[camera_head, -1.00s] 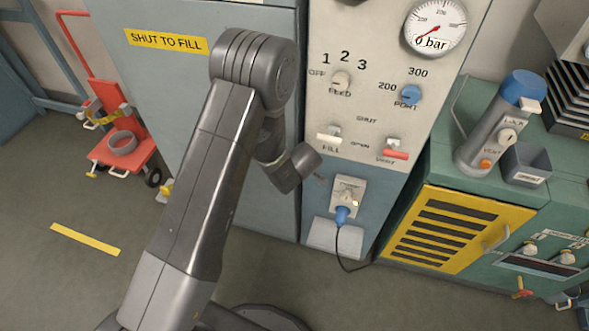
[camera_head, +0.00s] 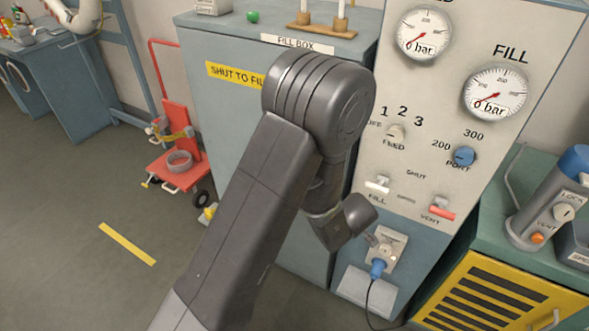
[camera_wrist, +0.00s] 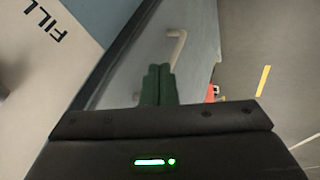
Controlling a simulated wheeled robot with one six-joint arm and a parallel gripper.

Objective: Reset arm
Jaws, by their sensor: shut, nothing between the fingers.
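My grey arm reaches up across the middle of the head view, bent at a big round joint, with its wrist hanging down to the right in front of the control panel (camera_head: 420,185). My gripper (camera_wrist: 159,68) shows in the wrist view as two dark green fingers side by side, closed together and empty. They point toward a grey door with a pale bar handle (camera_wrist: 177,48). In the head view the fingers are hard to make out beyond the wrist.
The panel carries gauges, knobs, levers and a socket with a blue plug (camera_head: 378,268) and black cable. The fill box (camera_head: 225,110) stands behind my arm. A red cart (camera_head: 178,165) is at left. A green cabinet with yellow grille (camera_head: 490,300) is at right. Left floor is open.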

